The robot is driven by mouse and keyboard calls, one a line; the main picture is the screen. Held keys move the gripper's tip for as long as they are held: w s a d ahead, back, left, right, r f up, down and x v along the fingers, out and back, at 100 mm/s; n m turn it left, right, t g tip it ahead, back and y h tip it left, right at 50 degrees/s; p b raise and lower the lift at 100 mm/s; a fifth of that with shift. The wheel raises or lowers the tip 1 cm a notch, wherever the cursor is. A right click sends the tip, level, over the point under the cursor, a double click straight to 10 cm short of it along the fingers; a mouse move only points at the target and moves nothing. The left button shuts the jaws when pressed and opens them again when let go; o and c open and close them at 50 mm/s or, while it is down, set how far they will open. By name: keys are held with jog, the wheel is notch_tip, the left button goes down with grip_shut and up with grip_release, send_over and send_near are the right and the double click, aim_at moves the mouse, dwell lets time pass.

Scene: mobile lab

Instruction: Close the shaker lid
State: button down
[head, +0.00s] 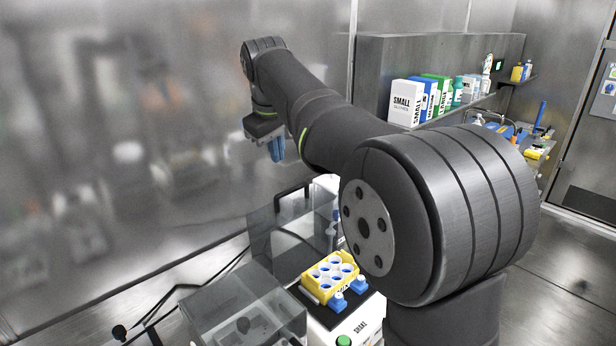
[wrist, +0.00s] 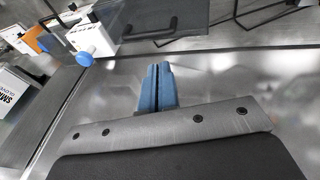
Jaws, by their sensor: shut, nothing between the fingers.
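The shaker (head: 345,328) stands at the lower middle of the head view, with a green button and a "SHAKE" label. A yellow rack (head: 322,292) with several blue-rimmed holes sits on its dark platform. The clear shaker lid (head: 285,240) stands raised behind the rack, with a dark handle (head: 293,190) at its top. In the wrist view, a clear panel with a dark handle (wrist: 150,28) shows at the top, beyond my fingertips. My gripper (head: 277,152) is up and left of the lid, apart from it. Its blue fingers (wrist: 159,68) are shut and empty.
A clear-covered box (head: 245,312) stands left of the shaker. A shelf (head: 470,106) with boxes and bottles is at the back right. A blue knob (wrist: 84,58) shows at the wrist view's upper left. My arm hides part of the shaker's right side.

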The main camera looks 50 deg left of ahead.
jog(key=w+a+f+g+y, duration=0.2)
jog(key=w+a+g+y, duration=0.1)
jog(key=w, duration=0.2)
send_over(287, 204)
jog(key=a, duration=0.3)
jog(key=f, duration=0.8)
jog(key=shift+s+a+f, duration=0.1)
jog(key=shift+a+f, duration=0.1)
jog(key=shift+f, duration=0.05)
jog(key=shift+d+f, duration=0.2)
jog(key=shift+d, duration=1.5)
